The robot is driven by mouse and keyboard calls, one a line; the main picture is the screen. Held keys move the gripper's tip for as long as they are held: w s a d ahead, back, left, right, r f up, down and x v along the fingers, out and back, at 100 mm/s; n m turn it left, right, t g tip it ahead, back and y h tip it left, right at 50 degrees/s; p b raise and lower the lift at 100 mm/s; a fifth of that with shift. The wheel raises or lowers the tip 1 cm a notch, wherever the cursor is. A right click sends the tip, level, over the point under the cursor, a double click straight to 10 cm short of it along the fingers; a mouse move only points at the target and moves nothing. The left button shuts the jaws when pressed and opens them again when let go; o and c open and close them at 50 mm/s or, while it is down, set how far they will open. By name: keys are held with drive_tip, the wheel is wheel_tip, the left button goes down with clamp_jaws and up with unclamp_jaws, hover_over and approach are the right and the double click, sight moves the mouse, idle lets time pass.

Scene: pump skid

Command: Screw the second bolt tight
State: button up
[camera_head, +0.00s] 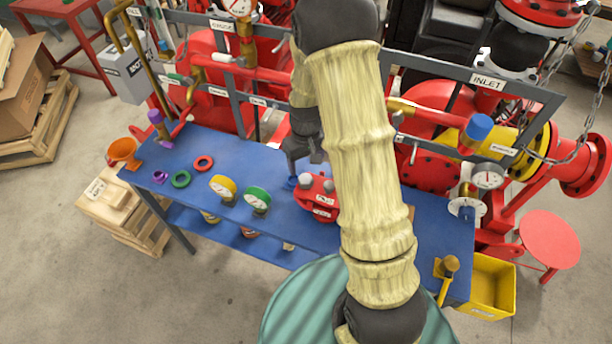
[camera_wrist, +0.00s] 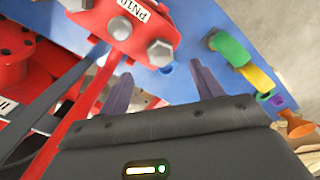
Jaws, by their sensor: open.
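The red flange block (camera_head: 318,207) stands on the blue bench and carries grey hex bolts. One bolt head (camera_head: 306,181) is at its upper left and another bolt head (camera_head: 328,187) is to the right. In the wrist view the labelled flange (camera_wrist: 112,27) is at the top, with a near bolt head (camera_wrist: 160,53) and a far bolt head (camera_wrist: 79,4) partly cut off. My gripper (camera_head: 304,165) is just behind the block. In the wrist view its fingers (camera_wrist: 160,76) are open and empty, and the near bolt lies beyond the gap between their tips.
The grey pipe frame with red pipework rises behind. A yellow bin (camera_head: 490,285) is at the right end.

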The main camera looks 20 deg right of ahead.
sight(306, 180)
wheel_tip(306, 180, down, 8)
drive_tip(key=shift+f+p, duration=0.15)
drive_tip(key=shift+p, duration=0.9)
drive_tip(key=shift+c, duration=0.5)
drive_tip(key=c, duration=1)
drive_tip(key=shift+o, duration=1.1)
drive_tip(key=shift+c, duration=1.1)
drive_tip(key=m, duration=0.7)
drive_tip(key=m+p, duration=0.1)
drive_tip(key=m, duration=0.7)
